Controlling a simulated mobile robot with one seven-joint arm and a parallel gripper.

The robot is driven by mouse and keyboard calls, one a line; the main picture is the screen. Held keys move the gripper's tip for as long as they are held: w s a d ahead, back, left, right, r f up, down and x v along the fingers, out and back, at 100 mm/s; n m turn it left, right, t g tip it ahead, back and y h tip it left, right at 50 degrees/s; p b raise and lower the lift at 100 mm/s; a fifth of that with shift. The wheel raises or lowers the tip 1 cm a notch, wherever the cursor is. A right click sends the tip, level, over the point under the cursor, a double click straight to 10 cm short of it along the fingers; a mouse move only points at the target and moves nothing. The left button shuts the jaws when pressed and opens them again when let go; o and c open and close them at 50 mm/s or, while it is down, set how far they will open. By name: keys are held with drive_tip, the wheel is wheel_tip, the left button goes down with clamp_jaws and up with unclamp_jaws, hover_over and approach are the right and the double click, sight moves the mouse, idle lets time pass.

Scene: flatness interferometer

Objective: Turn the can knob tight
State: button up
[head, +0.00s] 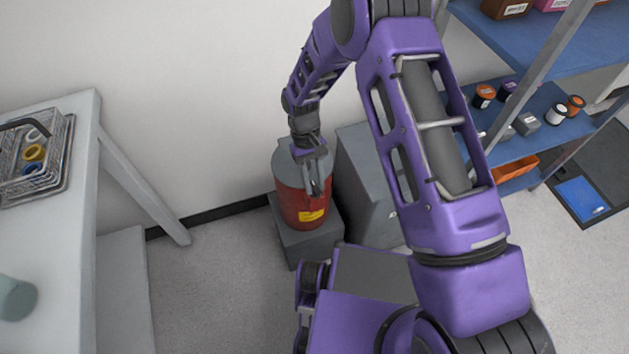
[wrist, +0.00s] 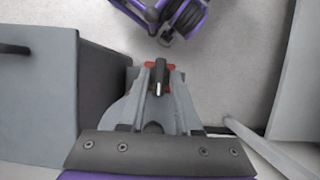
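The can (head: 300,204) is red with a grey domed top and a yellow label, and it stands upright on a grey block. My gripper (head: 316,190) reaches down over its near side in the head view. In the wrist view my gripper (wrist: 160,72) has its two grey fingers on either side of a slim black knob (wrist: 160,76) with a pale end. The fingers are apart, with the knob between them; whether they touch it is unclear. Part of the can's grey top (wrist: 117,112) shows beside the fingers. The knob cannot be made out in the head view.
A grey cabinet (head: 368,180) stands close at the can's right. A white table (head: 55,235) with a wire basket (head: 38,182) is at the left. A blue shelf (head: 545,132) with several small containers is at the right. The floor between the table and block is clear.

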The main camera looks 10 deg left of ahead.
drive_tip(key=shift+o, duration=0.8)
drive_tip(key=p+v, duration=0.2)
drive_tip(key=v, duration=1.5)
drive_tip(key=shift+w+r, duration=0.2)
drive_tip(key=shift+a, duration=0.1)
